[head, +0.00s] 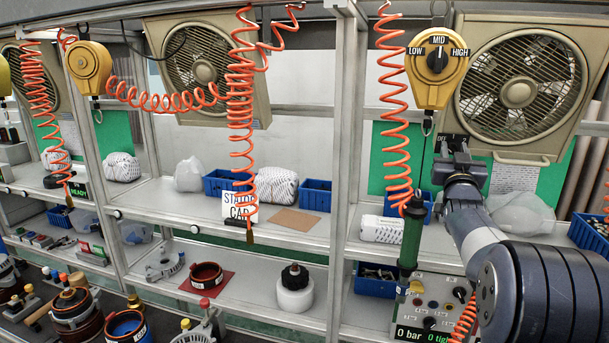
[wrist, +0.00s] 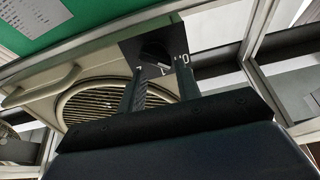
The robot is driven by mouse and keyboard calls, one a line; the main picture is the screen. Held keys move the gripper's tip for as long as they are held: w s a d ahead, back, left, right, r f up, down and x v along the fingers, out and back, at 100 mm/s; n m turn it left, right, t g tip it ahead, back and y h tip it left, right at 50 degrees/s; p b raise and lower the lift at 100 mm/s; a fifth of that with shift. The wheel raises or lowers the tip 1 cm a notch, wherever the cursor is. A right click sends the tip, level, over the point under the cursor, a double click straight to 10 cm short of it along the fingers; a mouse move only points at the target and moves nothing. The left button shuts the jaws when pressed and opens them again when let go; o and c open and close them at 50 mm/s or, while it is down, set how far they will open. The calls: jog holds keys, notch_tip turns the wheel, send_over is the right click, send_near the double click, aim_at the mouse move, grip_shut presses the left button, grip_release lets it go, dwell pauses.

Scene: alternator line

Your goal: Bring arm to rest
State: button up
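My arm reaches up from the lower right in the head view. My gripper (head: 453,143) is in front of the lower left corner of the beige fan (head: 520,90), below the yellow tool balancer. In the wrist view my gripper (wrist: 160,75) has its two dark fingers apart, with nothing held between them. A dark switch plate with a rotary knob (wrist: 155,54) shows just beyond and between the fingertips. Whether the fingers touch it I cannot tell. The fan also shows in the wrist view (wrist: 85,90).
A yellow balancer (head: 437,75) marked LOW, MID, HIGH hangs left of the gripper. An orange coiled hose (head: 394,110) and dark green tool (head: 412,235) hang nearby. A metal post (head: 345,150) stands left. Shelves below hold blue bins (head: 314,195) and a control box (head: 432,310).

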jog(key=b+v, duration=0.3)
jog(key=v, duration=0.6)
jog(key=shift+b, duration=0.4)
jog(key=shift+s+f, duration=0.1)
jog(key=shift+f, duration=0.05)
